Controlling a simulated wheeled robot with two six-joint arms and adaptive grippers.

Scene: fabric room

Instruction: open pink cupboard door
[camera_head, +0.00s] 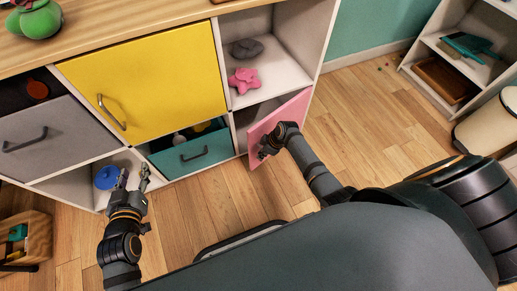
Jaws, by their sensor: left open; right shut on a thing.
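The pink cupboard door (295,109) is at the lower right of the cabinet and stands partly open, swung out from its compartment. Part of the dark opening (243,117) shows to its left. My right gripper (266,150) is at the door's left edge, shut on the door, probably at its handle, which the gripper hides. My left gripper (134,178) is open and empty, in front of the lower left open compartment, apart from the pink door.
A yellow door (150,80) is shut; a teal drawer (192,154) and a grey drawer (48,140) stand slightly out. A shelf (437,82) stands right. Wooden floor (365,125) between is clear.

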